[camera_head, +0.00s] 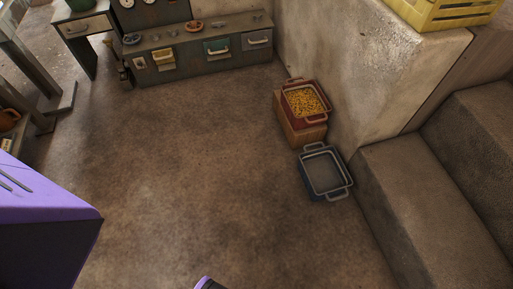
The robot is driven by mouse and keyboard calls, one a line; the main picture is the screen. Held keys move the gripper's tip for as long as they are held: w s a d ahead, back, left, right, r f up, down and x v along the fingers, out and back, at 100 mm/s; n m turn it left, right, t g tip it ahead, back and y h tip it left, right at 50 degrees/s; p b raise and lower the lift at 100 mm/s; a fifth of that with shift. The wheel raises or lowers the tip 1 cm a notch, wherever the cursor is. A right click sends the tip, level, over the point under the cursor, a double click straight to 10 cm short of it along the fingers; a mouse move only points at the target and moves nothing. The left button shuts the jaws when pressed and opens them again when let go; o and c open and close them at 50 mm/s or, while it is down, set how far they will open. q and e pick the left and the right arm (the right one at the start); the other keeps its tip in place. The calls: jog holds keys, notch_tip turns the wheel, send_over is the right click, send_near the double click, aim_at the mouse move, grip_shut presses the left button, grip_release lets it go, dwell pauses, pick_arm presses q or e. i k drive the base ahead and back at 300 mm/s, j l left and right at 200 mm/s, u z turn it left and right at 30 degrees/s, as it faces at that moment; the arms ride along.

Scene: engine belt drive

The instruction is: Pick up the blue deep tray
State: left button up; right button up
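The blue deep tray (325,173) sits on the floor against the wall, right of the middle in the head view. It is an empty, rectangular tray with a handle at each short end. Its far end lies close to a wooden box that bears a red tray. Neither gripper is in view. A purple and black part of my own body fills the lower left, and a small purple part of mine shows at the bottom edge, well apart from the tray.
A red tray (305,120) full of yellow pieces stands on the wooden box (301,132). Concrete steps (410,212) and a wall (352,62) border the right. A yellow crate (440,14) sits atop the wall. A grey drawer cabinet (195,70) stands at the back. The middle floor is clear.

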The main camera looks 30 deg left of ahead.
aim_at(325, 174)
jog(key=i+z, duration=0.25)
jog(key=i, duration=0.6)
